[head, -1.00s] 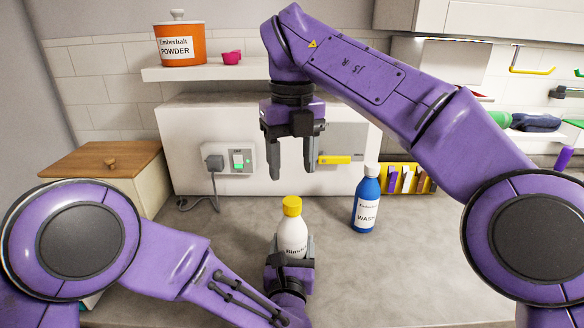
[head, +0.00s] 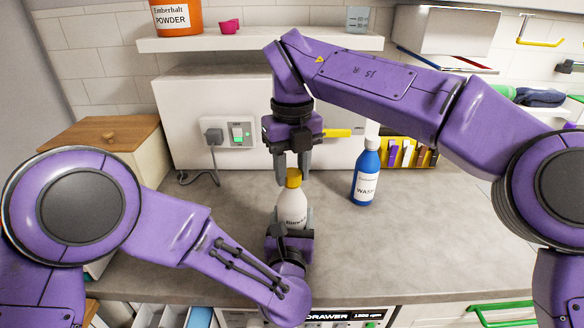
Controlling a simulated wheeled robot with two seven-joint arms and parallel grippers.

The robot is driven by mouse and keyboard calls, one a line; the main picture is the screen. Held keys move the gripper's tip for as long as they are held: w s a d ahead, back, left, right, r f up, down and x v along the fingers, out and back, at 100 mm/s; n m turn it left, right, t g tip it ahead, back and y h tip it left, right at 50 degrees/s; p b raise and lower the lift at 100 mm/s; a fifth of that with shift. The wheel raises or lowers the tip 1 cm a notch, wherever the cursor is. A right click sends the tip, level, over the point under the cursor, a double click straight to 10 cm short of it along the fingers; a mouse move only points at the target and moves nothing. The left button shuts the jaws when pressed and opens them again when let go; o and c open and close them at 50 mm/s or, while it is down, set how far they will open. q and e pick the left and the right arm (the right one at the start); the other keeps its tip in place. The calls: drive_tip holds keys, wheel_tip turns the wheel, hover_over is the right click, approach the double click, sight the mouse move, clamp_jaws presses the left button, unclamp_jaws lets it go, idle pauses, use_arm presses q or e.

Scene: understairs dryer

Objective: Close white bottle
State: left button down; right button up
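The white bottle (head: 291,209) stands upright near the front of the counter, with a yellow cap (head: 294,178) on its top. My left gripper (head: 291,221) is shut around the bottle's lower body, and its fingers hide part of the label. My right gripper (head: 293,181) points straight down from above. Its two fingers lie on either side of the yellow cap, with no clear gap between fingers and cap, so it looks shut on the cap.
A blue bottle (head: 366,178) with a white cap stands to the right. A wooden-lidded box (head: 108,134) is at left. The counter right of the bottles is clear.

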clamp_jaws()
drive_tip(key=o, duration=1.1)
unclamp_jaws()
wheel_tip(320, 180, up, 8)
drive_tip(key=shift+f, duration=0.2)
use_arm(q)
drive_tip(key=shift+c, duration=0.2)
unclamp_jaws()
